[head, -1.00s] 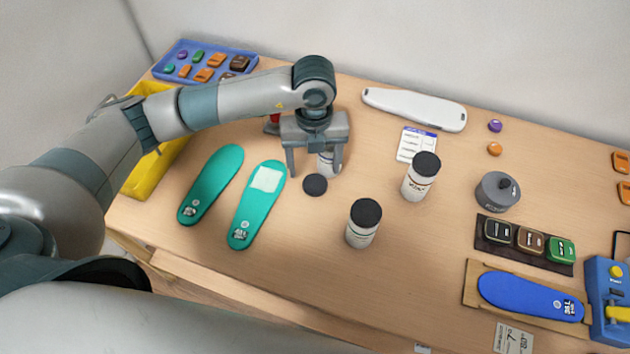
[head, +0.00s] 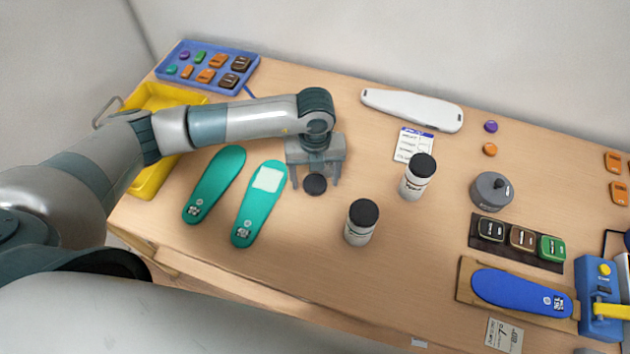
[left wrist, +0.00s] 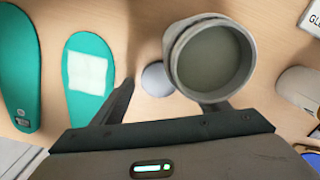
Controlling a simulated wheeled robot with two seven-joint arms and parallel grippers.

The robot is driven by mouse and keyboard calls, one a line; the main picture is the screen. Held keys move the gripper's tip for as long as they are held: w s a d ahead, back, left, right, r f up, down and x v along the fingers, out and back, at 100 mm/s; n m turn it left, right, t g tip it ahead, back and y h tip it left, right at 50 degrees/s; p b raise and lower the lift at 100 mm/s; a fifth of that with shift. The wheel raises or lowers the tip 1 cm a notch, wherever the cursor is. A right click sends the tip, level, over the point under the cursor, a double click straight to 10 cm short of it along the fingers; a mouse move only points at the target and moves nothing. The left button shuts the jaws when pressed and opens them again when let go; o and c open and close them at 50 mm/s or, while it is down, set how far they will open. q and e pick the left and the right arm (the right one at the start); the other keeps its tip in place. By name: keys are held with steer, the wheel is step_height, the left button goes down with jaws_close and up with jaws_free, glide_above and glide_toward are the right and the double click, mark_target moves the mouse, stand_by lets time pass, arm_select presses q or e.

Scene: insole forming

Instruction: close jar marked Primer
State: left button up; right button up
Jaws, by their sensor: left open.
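My left gripper (head: 315,185) is open, pointing down over the table, with its fingers on either side of a loose dark round lid (head: 315,184). In the left wrist view an open, lidless jar (left wrist: 212,58) stands close by, its round mouth facing the camera near the right finger. A small pale disc (left wrist: 157,78) lies between the fingers; I cannot tell whether it is the same lid. In the head view my gripper hides the open jar. Two white jars with dark lids, one in front (head: 361,224) and one farther right (head: 417,178), stand upright. I cannot read which is marked Primer.
Two teal insoles (head: 258,205) (head: 214,186) lie left of the gripper. A yellow bin (head: 150,180) and blue tray (head: 190,55) are farther left. A label card (head: 413,145), grey round pot (head: 492,192) and blue insole (head: 520,293) lie right. The front middle table is clear.

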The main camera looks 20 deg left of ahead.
mark_target(315, 183)
arm_select(q)
steer(key=c, duration=1.1)
steer(key=shift+r, duration=0.15)
steer(key=shift+r+b, duration=0.3)
steer(key=shift+r, duration=0.15)
steer(key=shift+r+b, duration=2.3)
steer(key=shift+r, duration=6.15)
